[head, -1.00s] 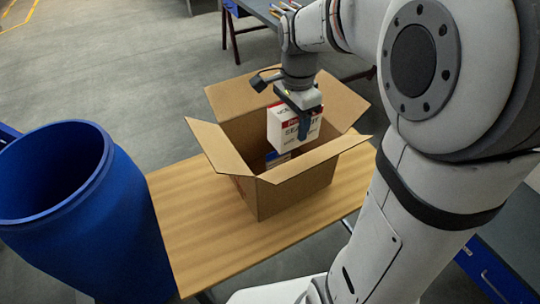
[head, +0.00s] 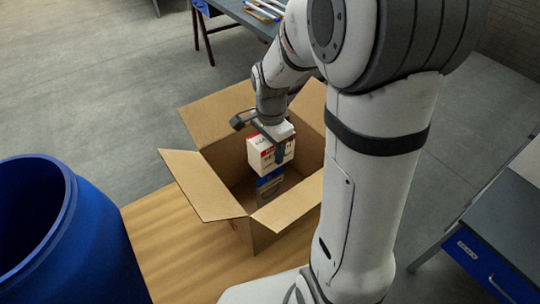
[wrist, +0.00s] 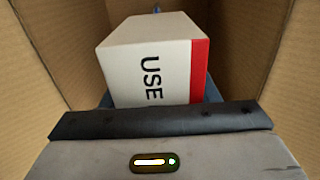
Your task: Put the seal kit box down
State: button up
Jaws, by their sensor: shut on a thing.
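The seal kit box is a white box (head: 267,154) with a red band and dark lettering. My gripper (head: 281,152) is shut on it and holds it in the mouth of the open cardboard carton (head: 211,195). In the wrist view the white box (wrist: 150,62) shows large letters "USE" and a red stripe, with the carton walls on both sides. A blue box (head: 270,187) stands inside the carton, below the white box. Whether the two boxes touch I cannot tell.
The carton, flaps spread open, stands on a wooden table (head: 180,257). A blue barrel (head: 70,235) is at the left. A grey bench (head: 250,18) with tools is at the back, and a blue drawer unit (head: 480,255) at the right.

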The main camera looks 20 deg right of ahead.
aim_at(271, 158)
notch_tip(271, 158, down, 3)
jog(key=shift+f, duration=0.1)
jog(key=shift+s, duration=0.15)
jog(key=shift+f+b, duration=0.45)
jog(key=shift+f, duration=0.15)
jog(key=o, duration=1.1)
jog(key=shift+r, duration=0.1)
